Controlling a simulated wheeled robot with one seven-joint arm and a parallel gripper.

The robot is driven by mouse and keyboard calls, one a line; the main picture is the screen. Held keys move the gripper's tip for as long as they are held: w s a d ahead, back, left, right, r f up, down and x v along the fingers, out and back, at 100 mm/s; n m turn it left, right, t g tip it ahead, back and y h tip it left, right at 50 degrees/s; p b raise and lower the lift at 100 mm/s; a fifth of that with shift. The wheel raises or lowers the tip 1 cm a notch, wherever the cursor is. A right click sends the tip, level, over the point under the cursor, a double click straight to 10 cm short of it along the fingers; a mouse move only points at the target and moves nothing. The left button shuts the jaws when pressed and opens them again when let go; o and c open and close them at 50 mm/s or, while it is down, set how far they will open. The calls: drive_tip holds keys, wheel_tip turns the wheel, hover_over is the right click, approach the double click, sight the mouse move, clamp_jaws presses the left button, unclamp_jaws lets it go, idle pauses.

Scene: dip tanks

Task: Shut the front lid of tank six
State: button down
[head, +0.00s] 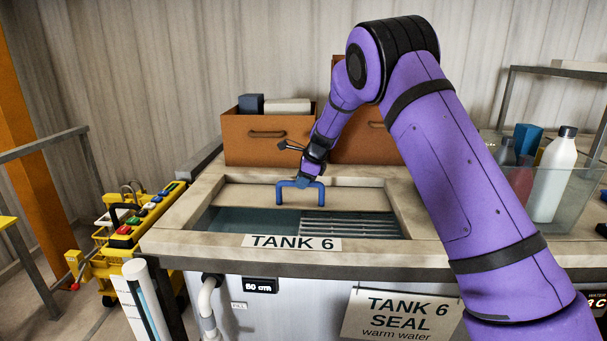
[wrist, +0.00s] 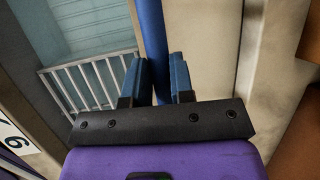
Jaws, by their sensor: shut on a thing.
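Tank six (head: 183,243) stands in front of me, marked by a "TANK 6" label (head: 292,242) on its front rim. Its beige lid (head: 345,197) lies across the back part of the opening and carries a blue arched handle (head: 280,194). The front part is uncovered, showing blue-grey water (head: 255,221) and a slatted rack (head: 350,226). My gripper (head: 303,182) is shut on the handle's crossbar from above. In the wrist view, the blue bar (wrist: 152,30) runs between the two fingers of my gripper (wrist: 159,78), beside the pale lid (wrist: 195,40).
Brown boxes (head: 265,148) stand behind the tank. A clear bin with bottles (head: 552,180) is at the right. A yellow cart (head: 110,262) and a grey rail (head: 45,146) are at the left. A "TANK 6 SEAL" sign (head: 400,314) hangs on the tank's front.

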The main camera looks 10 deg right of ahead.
drive_tip(key=s+a, duration=0.3)
drive_tip(key=s, duration=0.7)
drive_tip(key=s+a, duration=0.3)
drive_tip(key=s, duration=0.7)
drive_tip(key=shift+s+a, duration=0.15)
drive_tip(key=shift+a, duration=0.1)
drive_tip(key=shift+f, duration=0.1)
drive_tip(key=c, duration=1)
unclamp_jaws()
drive_tip(key=shift+s, duration=0.15)
drive_tip(key=v, duration=1)
drive_tip(key=shift+r, duration=0.4)
drive_tip(key=shift+d, duration=0.15)
